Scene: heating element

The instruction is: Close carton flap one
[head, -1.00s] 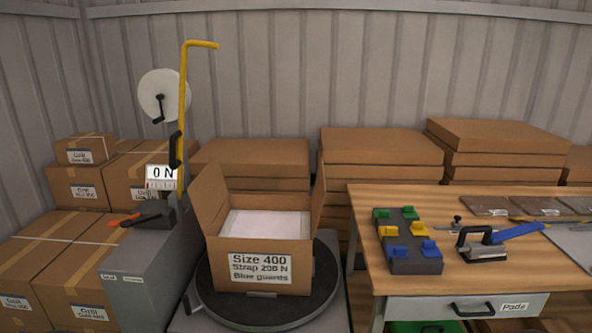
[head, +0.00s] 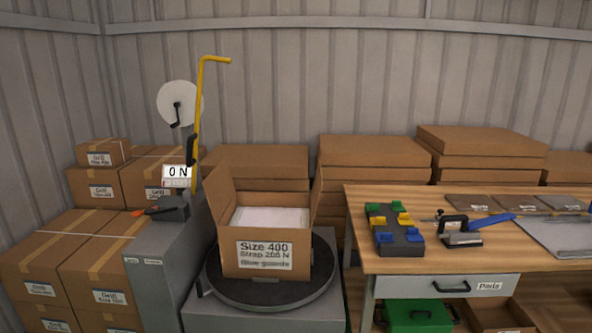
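The open carton (head: 265,262) sits on a round dark turntable (head: 270,294) in the middle of the head view. Its front label reads Size 400, Strap 200 N, Blue guards. A left flap (head: 219,194) and a right flap (head: 317,193) stand up, leaning outward. A white block or sheet (head: 270,217) fills the inside. I cannot tell which flap is flap one. Neither of my grippers is in view.
A workbench (head: 400,265) with tools and coloured guards (head: 394,230) stands at right. A strapping stand with a yellow bar (head: 199,120) rises left of the carton. Stacked boxes (head: 50,255) fill the left. The space above the carton is clear.

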